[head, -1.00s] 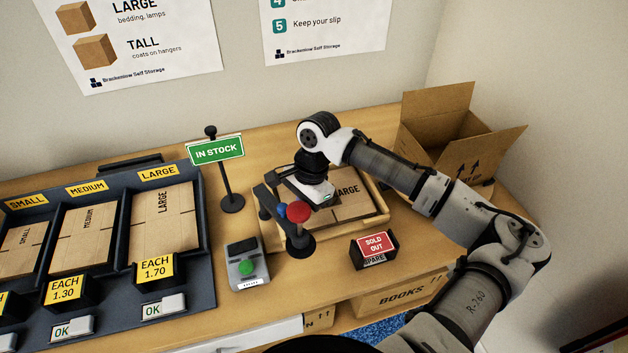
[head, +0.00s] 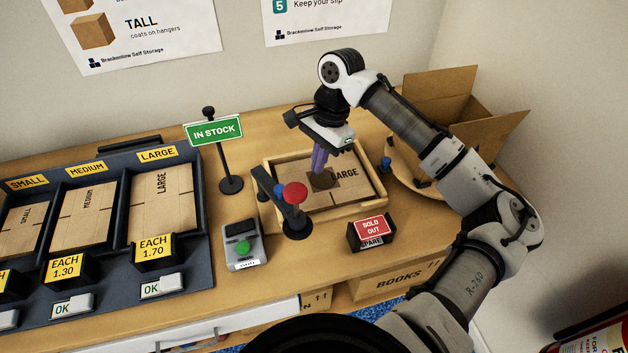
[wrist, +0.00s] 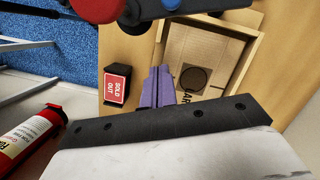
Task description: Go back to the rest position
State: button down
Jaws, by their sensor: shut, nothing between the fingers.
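My gripper (head: 320,161) has purple fingers and hangs pointing down above the wooden tray (head: 280,216). The fingers are shut with nothing between them. They also show in the wrist view (wrist: 157,88). Below them a flat carton marked LARGE (head: 348,190) lies in the tray, with a round dark patch on it beside the fingertips. I cannot tell from the head view how high the fingertips are above the carton.
A SOLD OUT sign (head: 370,229) is in front, a green-button device (head: 243,250) and IN STOCK sign (head: 214,130) to the left. An open carton (head: 440,95) stands behind my arm. Sorted flat cartons (head: 160,203) fill the left rack.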

jog(key=shift+v, duration=1.4)
